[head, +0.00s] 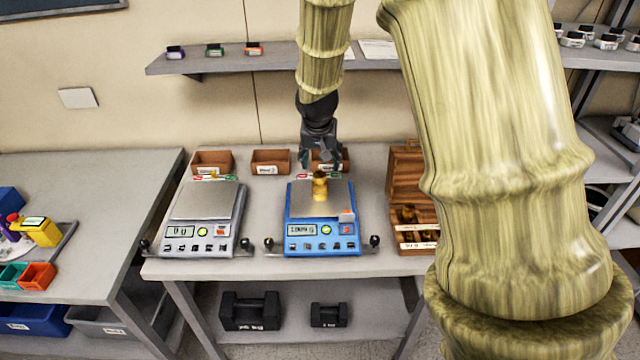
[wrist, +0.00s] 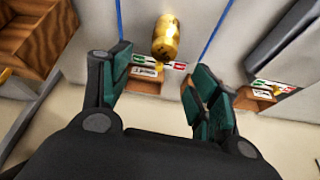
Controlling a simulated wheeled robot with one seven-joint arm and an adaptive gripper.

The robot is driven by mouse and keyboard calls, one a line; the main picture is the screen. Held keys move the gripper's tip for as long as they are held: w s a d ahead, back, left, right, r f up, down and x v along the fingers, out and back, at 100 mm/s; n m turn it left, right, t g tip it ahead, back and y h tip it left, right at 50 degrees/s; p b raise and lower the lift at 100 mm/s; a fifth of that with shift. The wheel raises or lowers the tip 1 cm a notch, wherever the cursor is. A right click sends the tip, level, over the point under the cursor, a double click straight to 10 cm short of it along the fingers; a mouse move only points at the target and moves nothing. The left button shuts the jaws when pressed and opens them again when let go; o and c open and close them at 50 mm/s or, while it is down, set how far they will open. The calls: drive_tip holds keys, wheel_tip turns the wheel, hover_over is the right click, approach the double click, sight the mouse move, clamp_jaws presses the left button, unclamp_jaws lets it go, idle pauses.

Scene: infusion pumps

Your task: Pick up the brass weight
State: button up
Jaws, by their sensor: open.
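The blue scale's display shows a reading that I cannot make out fully. My gripper (head: 318,160) is above and behind the weight in the head view, fingers pointing down. In the wrist view the brass weight (wrist: 166,38) lies beyond the fingertips of my gripper (wrist: 165,72), roughly between their lines. The fingers are apart with nothing between them, and the weight is not touched.
A grey scale (head: 200,218) with an empty pan stands to the left. A wooden box (head: 406,182) with brass pieces stands open at the right. Small brown bins (head: 271,162) line the table's back. A shelf (head: 225,62) runs along the wall behind my arm.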

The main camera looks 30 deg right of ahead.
sight(320, 175)
drive_tip(key=w+f, duration=0.2)
drive_tip(key=f, duration=0.1)
drive_tip(key=shift+w+f, duration=0.1)
drive_tip(key=shift+d+f+p, duration=0.1)
drive_tip(key=shift+p, duration=0.2)
drive_tip(key=shift+s+d, duration=0.1)
drive_tip(key=shift+s, duration=0.2)
drive_tip(key=shift+w+f+p, duration=0.15)
drive_tip(key=shift+f+p, duration=0.3)
drive_tip(key=shift+f, duration=0.15)
drive_tip(key=shift+d+f+p, duration=0.15)
drive_tip(key=shift+f+p, duration=0.15)
drive_tip(key=shift+f, duration=0.25)
drive_tip(key=shift+d+f+p, duration=0.15)
drive_tip(key=shift+f+p, duration=0.15)
drive_tip(key=shift+f, duration=0.25)
drive_tip(key=shift+x, duration=1)
drive_tip(key=shift+c, duration=0.4)
